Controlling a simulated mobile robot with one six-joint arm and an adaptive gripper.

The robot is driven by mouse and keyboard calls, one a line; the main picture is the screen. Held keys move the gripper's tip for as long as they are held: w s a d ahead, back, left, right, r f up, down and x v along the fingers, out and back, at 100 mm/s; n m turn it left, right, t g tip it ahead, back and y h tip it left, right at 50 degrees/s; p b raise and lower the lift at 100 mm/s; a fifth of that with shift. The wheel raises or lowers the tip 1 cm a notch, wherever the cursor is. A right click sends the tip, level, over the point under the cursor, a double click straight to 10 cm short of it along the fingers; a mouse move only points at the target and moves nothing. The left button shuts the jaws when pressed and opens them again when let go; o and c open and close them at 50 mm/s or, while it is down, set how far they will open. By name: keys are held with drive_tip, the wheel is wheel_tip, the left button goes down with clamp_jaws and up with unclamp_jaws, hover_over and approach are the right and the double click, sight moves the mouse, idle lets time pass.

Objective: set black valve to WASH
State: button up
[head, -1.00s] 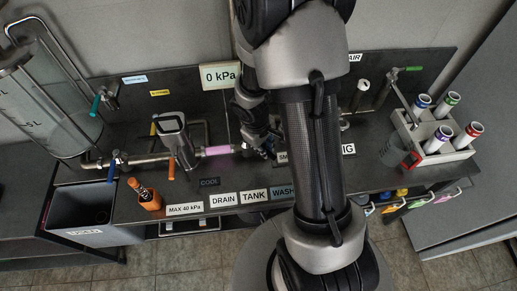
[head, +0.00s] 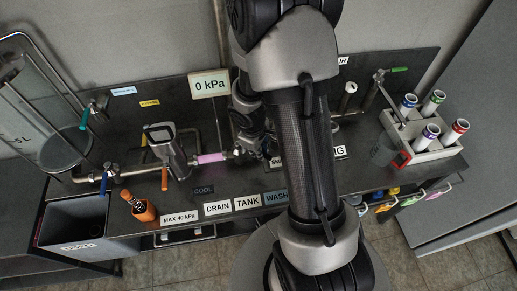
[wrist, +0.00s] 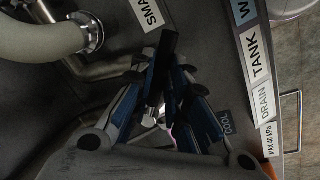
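In the wrist view the black valve's handle (wrist: 168,46) is a dark bar standing between the fingertips of my gripper (wrist: 166,82). The blue-padded fingers slant inward and close on it from both sides; the contact is in shadow. In the head view my gripper (head: 262,148) is low over the bench at the pipe, right of the pink section, and my arm hides most of the valve. The WASH label (head: 276,198) is on the bench's front edge, right of the TANK label (head: 247,202) and DRAIN label (head: 217,208). I cannot read which label the handle points at.
A gauge sign (head: 209,84) reads 0 kPa. An orange handle (head: 164,178) and a blue handle (head: 105,178) sit on the left pipework. A rack of tubes (head: 410,150) is at right. A thick pale pipe (wrist: 40,42) runs close to my gripper.

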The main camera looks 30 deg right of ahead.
drive_tip(key=o, duration=0.4)
drive_tip(key=shift+r, duration=0.1)
drive_tip(key=r, duration=0.4)
drive_tip(key=a+r, duration=0.1)
drive_tip(key=r, duration=0.2)
drive_tip(key=s+a+r, duration=0.1)
drive_tip(key=r, duration=0.3)
drive_tip(key=shift+s+r, duration=0.1)
drive_tip(key=shift+r, duration=0.2)
